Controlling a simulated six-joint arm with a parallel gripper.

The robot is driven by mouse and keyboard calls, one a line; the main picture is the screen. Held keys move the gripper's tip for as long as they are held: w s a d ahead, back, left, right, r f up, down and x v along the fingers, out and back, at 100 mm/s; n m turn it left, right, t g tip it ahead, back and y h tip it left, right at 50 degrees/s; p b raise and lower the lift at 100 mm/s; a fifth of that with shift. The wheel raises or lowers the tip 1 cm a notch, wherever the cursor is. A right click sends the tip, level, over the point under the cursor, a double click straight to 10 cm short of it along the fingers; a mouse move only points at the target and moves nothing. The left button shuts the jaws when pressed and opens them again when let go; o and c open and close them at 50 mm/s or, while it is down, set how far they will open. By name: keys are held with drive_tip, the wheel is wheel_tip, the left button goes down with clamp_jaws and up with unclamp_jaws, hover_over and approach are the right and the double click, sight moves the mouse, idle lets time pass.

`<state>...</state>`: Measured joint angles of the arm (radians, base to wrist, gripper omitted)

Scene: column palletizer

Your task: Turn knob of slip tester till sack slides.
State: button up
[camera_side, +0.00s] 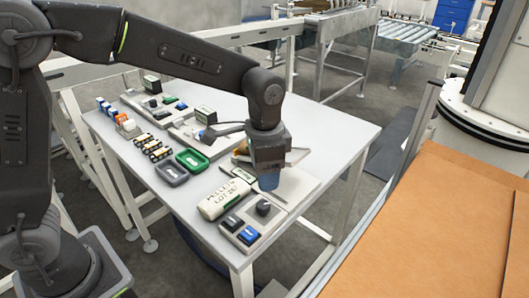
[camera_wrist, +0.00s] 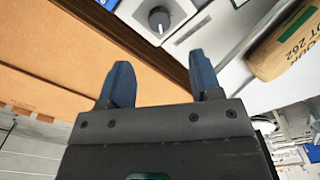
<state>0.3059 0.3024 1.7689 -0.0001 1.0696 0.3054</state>
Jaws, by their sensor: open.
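A dark round knob (camera_side: 263,208) stands on a light grey panel near the table's front corner. In the wrist view the knob (camera_wrist: 159,19) shows a pale pointer mark and lies beyond my fingertips, apart from them. My gripper (camera_side: 268,182) points down over the light plate (camera_side: 292,188) just behind the knob. In the wrist view my gripper (camera_wrist: 160,76) is open, with nothing between its blue fingers. I cannot tell which parts form the slip tester.
Blue and dark buttons (camera_side: 248,236) sit on the panel in front of the knob. A brown object (camera_side: 241,151) is partly hidden behind my gripper. A large orange-brown surface (camera_side: 440,230) fills the right foreground.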

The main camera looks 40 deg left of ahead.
drive_tip(key=shift+r, duration=2.3)
drive_tip(key=s+a+r+n+t, duration=0.1)
drive_tip(key=s+a+n+t, duration=0.1)
drive_tip(key=s+a, duration=0.4)
drive_tip(key=s+a+r+n+t, duration=0.2)
drive_tip(key=s+a+n, duration=0.3)
drive_tip(key=s, duration=0.7)
drive_tip(key=shift+a+t, duration=0.7)
drive_tip(key=shift+t, duration=0.1)
drive_tip(key=shift+c, duration=0.3)
